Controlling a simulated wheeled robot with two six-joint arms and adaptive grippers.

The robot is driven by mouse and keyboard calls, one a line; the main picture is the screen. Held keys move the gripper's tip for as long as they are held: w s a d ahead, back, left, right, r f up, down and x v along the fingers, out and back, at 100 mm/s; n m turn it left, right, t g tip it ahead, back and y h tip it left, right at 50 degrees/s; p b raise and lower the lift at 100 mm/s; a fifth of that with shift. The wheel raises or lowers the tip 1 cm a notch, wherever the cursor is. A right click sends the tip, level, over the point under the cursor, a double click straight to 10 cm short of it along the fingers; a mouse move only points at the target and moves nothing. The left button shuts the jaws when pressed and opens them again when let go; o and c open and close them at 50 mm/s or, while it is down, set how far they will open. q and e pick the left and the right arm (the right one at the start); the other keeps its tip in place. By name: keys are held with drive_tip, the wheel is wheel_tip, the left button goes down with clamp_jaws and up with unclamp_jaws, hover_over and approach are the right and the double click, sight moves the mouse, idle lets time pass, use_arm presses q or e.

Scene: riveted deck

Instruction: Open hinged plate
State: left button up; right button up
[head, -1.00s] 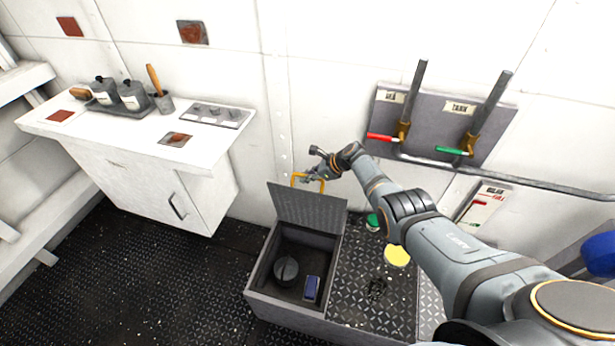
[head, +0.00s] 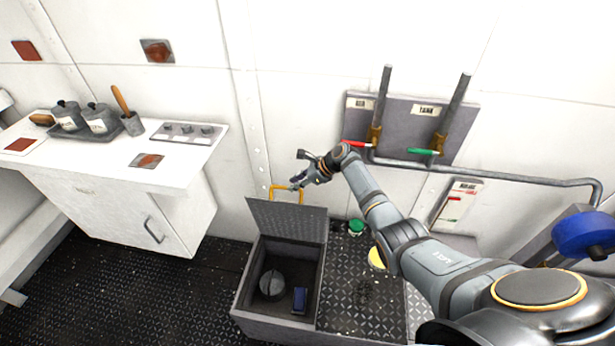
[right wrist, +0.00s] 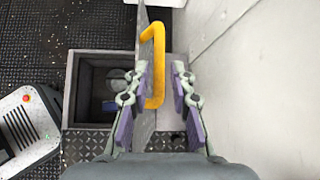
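The hinged plate (head: 290,222) is a grey treaded lid standing raised at the back of a recessed floor bin. Its yellow handle (head: 272,190) sticks up behind its top edge. My right gripper (head: 298,182) is beside the handle, at its right end. In the right wrist view the fingers of my right gripper (right wrist: 158,100) are spread apart. The handle (right wrist: 158,60) and the plate's edge (right wrist: 143,75) show between or just ahead of them. I see no finger closed on the handle. My left gripper is out of view.
The bin (head: 243,297) holds a dark round object (head: 272,284) and a blue box (head: 299,300). A white counter (head: 110,165) stands left. A lever panel (head: 405,120) and pipe (head: 500,180) are on the wall at right. A blue wheel (head: 585,235) is far right.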

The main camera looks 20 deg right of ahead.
drive_tip(key=v, duration=0.6)
drive_tip(key=shift+s+r, duration=0.15)
drive_tip(key=shift+s, duration=0.05)
drive_tip(key=shift+d, duration=0.1)
